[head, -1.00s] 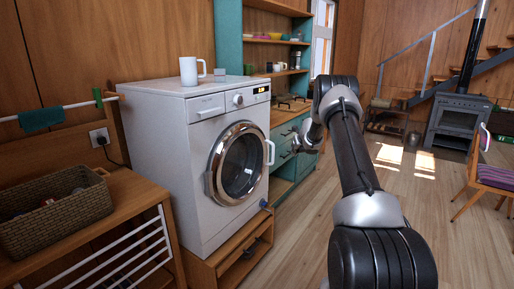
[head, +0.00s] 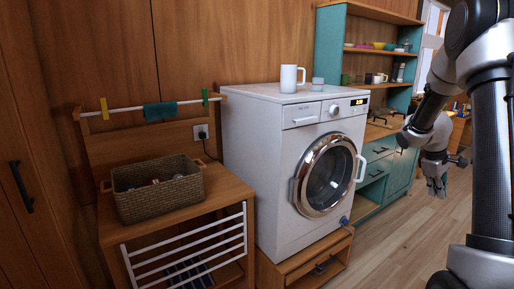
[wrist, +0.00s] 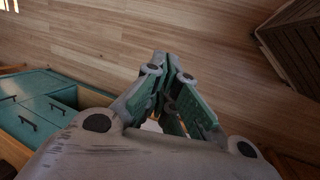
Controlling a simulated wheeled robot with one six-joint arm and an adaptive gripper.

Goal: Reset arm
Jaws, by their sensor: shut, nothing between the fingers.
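My gripper (head: 437,188) shows at the right of the head view, hanging from my raised, folded arm to the right of the washing machine. In the wrist view my gripper (wrist: 168,62) has its fingertips together with nothing between them. It is in free air above the plank floor and touches nothing that I can see.
A white washing machine (head: 264,150) with its door shut stands on a wooden base; a white mug (head: 291,78) is on top. A wicker basket (head: 160,190) sits on a wooden bench at left. The floor (head: 400,235) is clear.

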